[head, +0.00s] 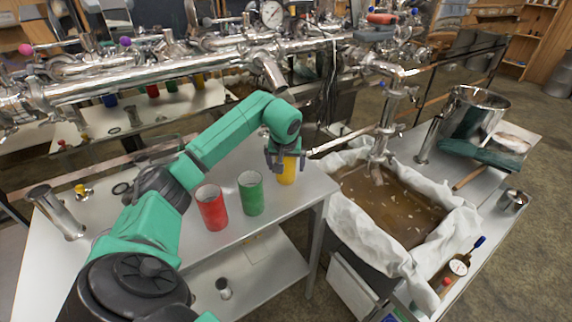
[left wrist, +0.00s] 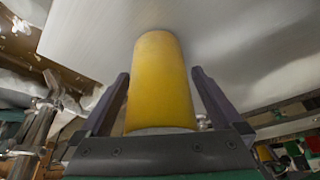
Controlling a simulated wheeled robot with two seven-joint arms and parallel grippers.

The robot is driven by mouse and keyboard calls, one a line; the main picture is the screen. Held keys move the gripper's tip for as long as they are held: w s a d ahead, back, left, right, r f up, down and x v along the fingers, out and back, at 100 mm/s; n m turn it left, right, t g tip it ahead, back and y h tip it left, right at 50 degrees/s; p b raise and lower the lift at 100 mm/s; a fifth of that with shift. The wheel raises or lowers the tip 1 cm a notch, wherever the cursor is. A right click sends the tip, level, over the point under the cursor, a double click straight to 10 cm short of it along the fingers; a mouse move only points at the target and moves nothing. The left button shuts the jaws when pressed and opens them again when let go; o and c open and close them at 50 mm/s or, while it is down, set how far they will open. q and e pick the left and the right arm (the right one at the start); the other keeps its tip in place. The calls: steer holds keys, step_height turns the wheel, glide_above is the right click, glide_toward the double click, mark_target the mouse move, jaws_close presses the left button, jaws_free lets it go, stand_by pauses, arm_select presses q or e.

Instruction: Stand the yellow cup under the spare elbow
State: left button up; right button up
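The yellow cup (head: 287,172) stands near the right back edge of the white table, beside the green cup. My left gripper (head: 286,160) reaches down to it from above. In the left wrist view, the yellow cup (left wrist: 162,85) lies between the two fingers of the left gripper (left wrist: 160,75), with a narrow gap showing on each side, so the gripper looks open around it. A short steel elbow (head: 269,75) slants down from the long pipe behind my arm; I take it as the spare elbow. My right gripper is not in view.
A green cup (head: 251,194) and a red cup (head: 212,208) stand left of the yellow cup. A cloth-lined tray (head: 420,262) of brown liquid stands at the right under another pipe outlet. A steel cylinder (head: 58,212) stands at the table's left.

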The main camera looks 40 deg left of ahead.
arm_select(q)
steer(key=v, duration=1.2)
steer(key=shift+r, duration=0.2)
steer(key=shift+w, duration=0.1)
